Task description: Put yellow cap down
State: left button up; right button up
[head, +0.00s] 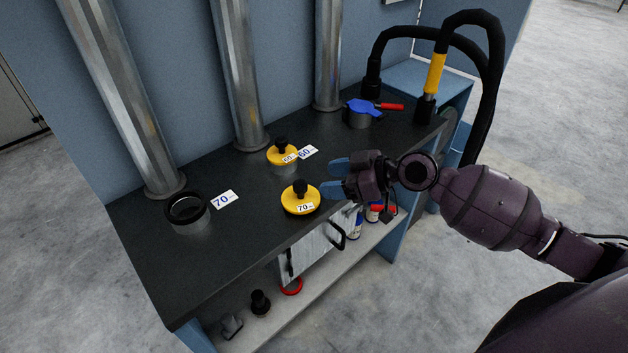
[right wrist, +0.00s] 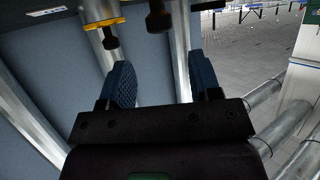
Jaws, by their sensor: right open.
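A yellow cap (head: 290,208) with a black knob and a "70" label sits on the dark bench top, near its front edge. My right gripper (head: 332,178) is just to the right of this cap, with its two blue fingers apart and nothing between them. In the right wrist view the open fingers (right wrist: 162,82) show, with black knobs beyond them at the top and part of a yellow cap (right wrist: 104,23). A second yellow cap (head: 274,157) with a black knob stands farther back beside a white label. My left gripper is not in view.
A blue cap with a red handle (head: 365,108) is at the back right. Metal pipes (head: 235,70) rise along the wall. The front left bench top is clear.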

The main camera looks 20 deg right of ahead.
jog(key=s+d+f+m+t+h, duration=0.1)
jog(key=s+f+m+h, duration=0.3)
jog(key=s+f, duration=0.7)
jog(key=s+d+f+m+t+h, duration=0.1)
jog(key=s+f+m+h, duration=0.4)
jog(key=s+f, duration=0.5)
jog(key=shift+s+d+f+t+h, duration=0.35)
jog(key=shift+d+f+t+h, duration=0.05)
jog(key=shift+d+f+h, duration=0.45)
